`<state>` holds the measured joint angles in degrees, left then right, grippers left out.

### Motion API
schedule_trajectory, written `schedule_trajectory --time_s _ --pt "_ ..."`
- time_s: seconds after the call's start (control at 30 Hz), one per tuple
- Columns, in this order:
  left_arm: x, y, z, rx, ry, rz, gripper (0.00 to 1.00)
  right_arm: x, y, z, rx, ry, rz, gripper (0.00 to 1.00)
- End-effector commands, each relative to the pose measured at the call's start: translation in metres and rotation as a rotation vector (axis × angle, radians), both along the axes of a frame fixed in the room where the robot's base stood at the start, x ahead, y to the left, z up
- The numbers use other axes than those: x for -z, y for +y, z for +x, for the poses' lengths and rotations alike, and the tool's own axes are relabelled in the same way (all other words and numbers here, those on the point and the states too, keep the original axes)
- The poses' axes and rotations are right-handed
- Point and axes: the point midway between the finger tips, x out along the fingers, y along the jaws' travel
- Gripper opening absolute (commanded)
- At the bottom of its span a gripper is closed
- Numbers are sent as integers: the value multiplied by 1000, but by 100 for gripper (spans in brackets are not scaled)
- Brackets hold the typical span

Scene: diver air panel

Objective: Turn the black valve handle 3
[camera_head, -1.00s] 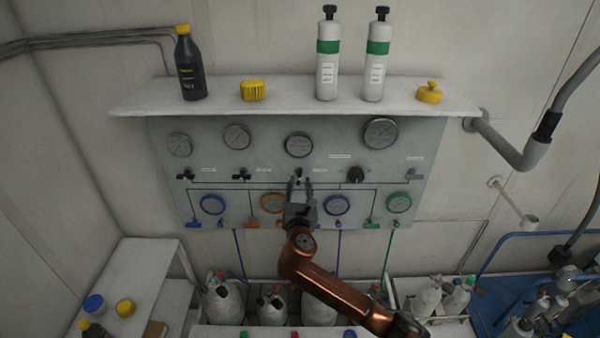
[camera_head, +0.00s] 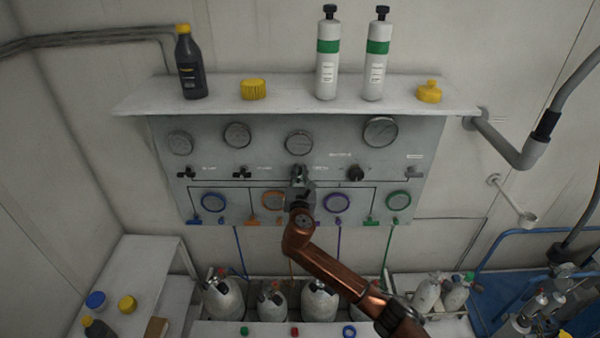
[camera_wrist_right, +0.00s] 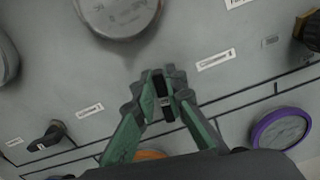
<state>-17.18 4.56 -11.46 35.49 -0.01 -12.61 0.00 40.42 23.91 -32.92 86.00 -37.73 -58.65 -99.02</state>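The grey air panel (camera_head: 270,160) hangs under the shelf, with a row of black valve handles. Black valve handle 3 (camera_wrist_right: 163,95) is the third from the left, under the middle upper gauge. It is mostly covered by my right gripper in the head view. My right gripper (camera_head: 299,175) reaches up to it from below. In the right wrist view, the green-grey fingers of my right gripper (camera_wrist_right: 166,88) close in on both sides of the handle and appear to touch it. The handle stands nearly in line with the fingers. My left gripper is not in view.
Valve handle 2 (camera_head: 243,172) sits to the left, and a round black knob (camera_head: 355,174) to the right. Several gauges, such as the purple-rimmed one (camera_head: 336,203), surround the gripper. The shelf (camera_head: 290,93) juts out above; gas cylinders (camera_head: 318,302) stand below.

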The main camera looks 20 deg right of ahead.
Motion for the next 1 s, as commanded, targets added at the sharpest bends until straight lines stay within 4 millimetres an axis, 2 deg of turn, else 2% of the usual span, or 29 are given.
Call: schedule_trajectory --time_s 0.13,0.63,1.0 --pt "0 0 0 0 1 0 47 0 0 0 0 0 0 0" --pt "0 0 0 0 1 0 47 1 0 0 0 -7 28 0" --pt "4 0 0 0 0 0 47 3 -4 -1 0 -71 254 0"
